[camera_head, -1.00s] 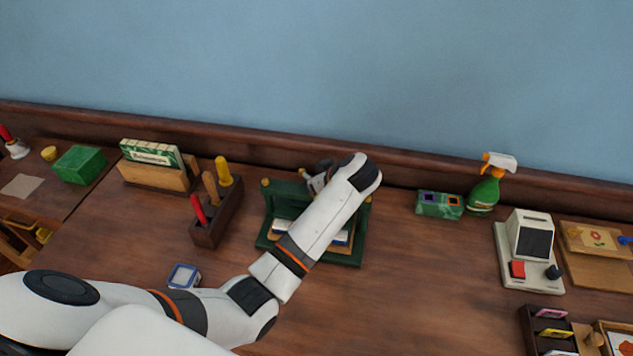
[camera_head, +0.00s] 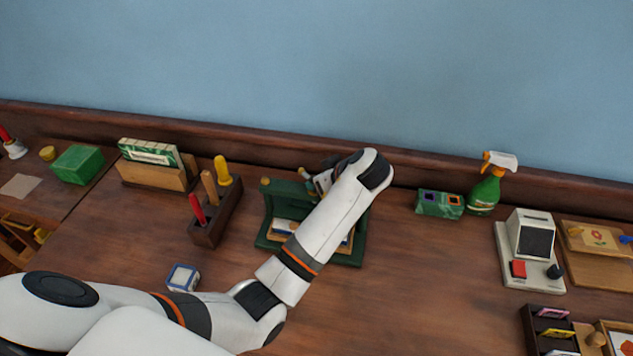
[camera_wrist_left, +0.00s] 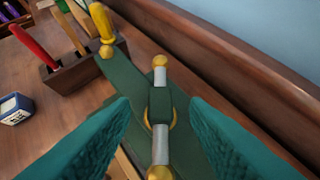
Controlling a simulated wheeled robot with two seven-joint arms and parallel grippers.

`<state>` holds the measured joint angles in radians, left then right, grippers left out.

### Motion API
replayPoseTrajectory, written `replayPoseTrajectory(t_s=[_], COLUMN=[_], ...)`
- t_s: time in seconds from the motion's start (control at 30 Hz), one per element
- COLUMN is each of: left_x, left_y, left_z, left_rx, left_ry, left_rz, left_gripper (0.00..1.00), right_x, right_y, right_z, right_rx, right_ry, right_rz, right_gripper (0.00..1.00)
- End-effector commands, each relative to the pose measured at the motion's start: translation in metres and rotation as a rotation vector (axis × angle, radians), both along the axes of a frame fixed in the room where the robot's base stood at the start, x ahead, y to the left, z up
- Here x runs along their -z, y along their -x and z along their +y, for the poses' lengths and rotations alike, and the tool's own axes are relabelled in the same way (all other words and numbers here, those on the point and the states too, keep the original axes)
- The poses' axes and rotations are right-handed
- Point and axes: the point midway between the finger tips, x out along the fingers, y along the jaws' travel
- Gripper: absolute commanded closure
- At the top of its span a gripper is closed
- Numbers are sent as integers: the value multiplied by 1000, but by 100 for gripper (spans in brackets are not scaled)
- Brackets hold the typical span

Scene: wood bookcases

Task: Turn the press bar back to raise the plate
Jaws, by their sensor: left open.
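The green press (camera_head: 266,222) stands on the bench at the middle of the head view, largely covered by my left arm. In the left wrist view its press bar (camera_wrist_left: 161,134) is a grey rod with yellow ball ends, crossing a green hub (camera_wrist_left: 161,104) above the green top beam (camera_wrist_left: 122,72). My left gripper (camera_wrist_left: 160,104) is open, its two teal fingers on either side of the bar, with visible gaps. In the head view this gripper (camera_head: 322,181) is partly hidden behind my wrist. The press plate cannot be made out; white material (camera_head: 284,226) lies inside the press. My right gripper is out of view.
A tool block (camera_head: 222,222) with red, brown and yellow handles stands left of the press, close by. A blue-white box (camera_head: 183,277) lies in front. A green box (camera_head: 440,206) and spray bottle (camera_head: 484,195) stand to the right. A wooden ledge (camera_wrist_left: 220,65) runs behind.

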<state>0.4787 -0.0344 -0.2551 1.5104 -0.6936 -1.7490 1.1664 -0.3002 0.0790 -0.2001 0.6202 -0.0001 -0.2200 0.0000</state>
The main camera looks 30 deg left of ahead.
Motion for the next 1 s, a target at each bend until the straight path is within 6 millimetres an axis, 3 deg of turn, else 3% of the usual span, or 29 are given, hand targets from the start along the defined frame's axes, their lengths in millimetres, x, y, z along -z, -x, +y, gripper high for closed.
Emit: replayPoseTrajectory(t_s=[0.2, 0.4, 1.0], left_x=[-32, -53, -60], left_y=[14, 23, 26], left_z=[-32, -50, -55], left_rx=[3, 3, 1], left_ry=[4, 1, 0], left_rz=[-3, 0, 2], left_gripper=[58, 58, 58], right_x=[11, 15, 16], right_y=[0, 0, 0], right_z=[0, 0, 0], right_rx=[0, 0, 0], right_ry=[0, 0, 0], right_rz=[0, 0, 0], right_gripper=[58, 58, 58])
